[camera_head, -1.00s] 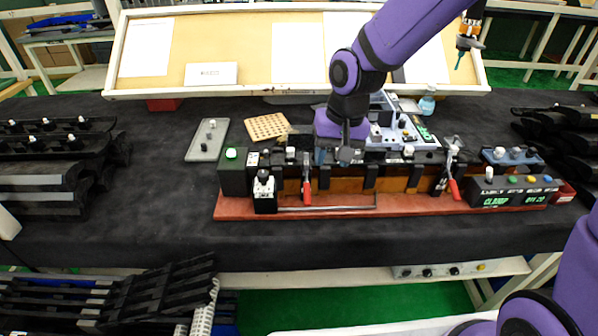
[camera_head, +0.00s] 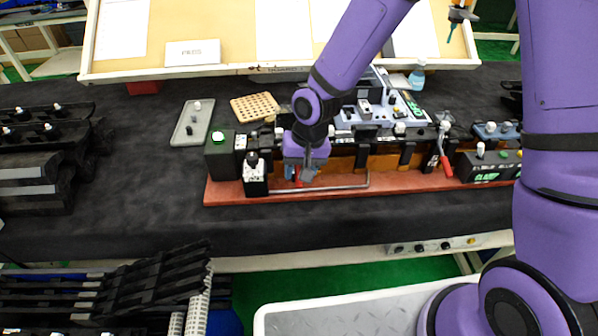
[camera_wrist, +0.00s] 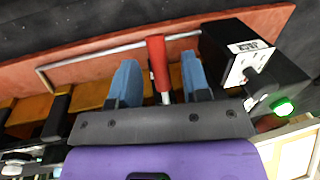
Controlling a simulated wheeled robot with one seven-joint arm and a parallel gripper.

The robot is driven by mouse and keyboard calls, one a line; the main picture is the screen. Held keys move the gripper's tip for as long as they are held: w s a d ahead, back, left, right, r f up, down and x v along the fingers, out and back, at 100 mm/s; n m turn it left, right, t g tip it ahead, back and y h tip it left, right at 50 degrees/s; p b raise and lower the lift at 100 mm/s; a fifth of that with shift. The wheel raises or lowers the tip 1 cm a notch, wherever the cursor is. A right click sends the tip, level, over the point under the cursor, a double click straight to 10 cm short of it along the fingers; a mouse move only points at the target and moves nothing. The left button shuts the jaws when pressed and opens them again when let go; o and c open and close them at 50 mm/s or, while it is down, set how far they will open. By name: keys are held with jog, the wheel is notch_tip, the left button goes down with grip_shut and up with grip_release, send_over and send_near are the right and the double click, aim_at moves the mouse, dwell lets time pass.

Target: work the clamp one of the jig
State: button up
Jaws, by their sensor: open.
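The jig has a red-brown base (camera_head: 340,188) with black clamp posts on it. A red clamp handle (camera_wrist: 158,62) stands between the two blue fingers of my gripper (camera_wrist: 160,82) in the wrist view. The fingers are apart, one on each side of the handle, with a gap to each side. In the head view my gripper (camera_head: 301,172) is low at the left part of the jig and hides most of this handle. A second clamp with a red handle (camera_head: 446,164) stands at the right part of the jig.
A metal rod (camera_head: 340,187) runs along the base front. A control box (camera_head: 488,168) stands at the right end.

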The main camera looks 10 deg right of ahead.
jog(key=shift+a+f, duration=0.1)
jog(key=shift+f, duration=0.4)
grip_shut()
